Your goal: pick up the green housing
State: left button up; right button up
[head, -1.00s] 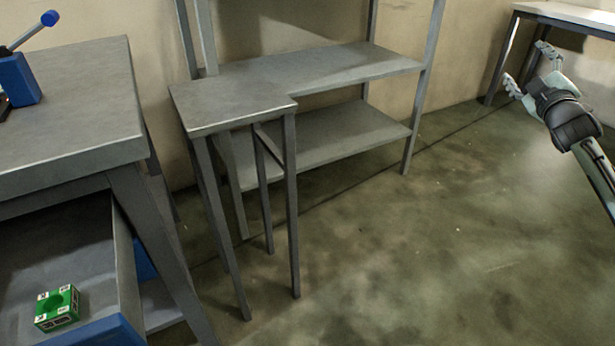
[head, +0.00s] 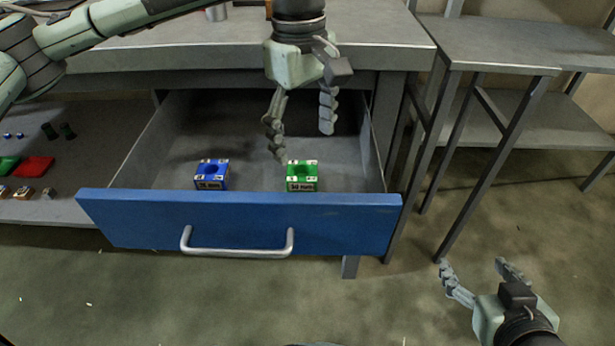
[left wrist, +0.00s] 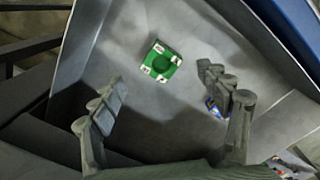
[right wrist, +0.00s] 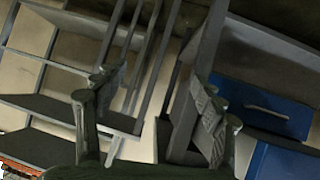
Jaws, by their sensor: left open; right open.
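The green housing (head: 302,176) is a small block with a round hole in its top and white corner patches. It sits in the open drawer near the front panel, right of the middle. My left gripper (head: 301,140) is open and points down above and slightly behind it, apart from it. In the left wrist view the green housing (left wrist: 161,62) lies on the drawer floor beyond and between the open fingers (left wrist: 170,115). My right gripper (head: 482,268) is open and empty over the floor at the lower right, away from the drawer.
A similar blue housing (head: 211,174) sits left of the green one in the drawer. The drawer's blue front (head: 240,222) and its side walls surround both. The workbench top (head: 370,45) overhangs the drawer's rear. A side table (head: 490,48) stands at the right.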

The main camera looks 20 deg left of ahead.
aim_at(302, 173)
pick_arm(q)
jog(key=f, duration=0.8)
jog(key=shift+w+a+f, duration=0.1)
jog(key=shift+w+a, duration=0.2)
jog(key=shift+a, duration=0.05)
jog(key=c, duration=1.5)
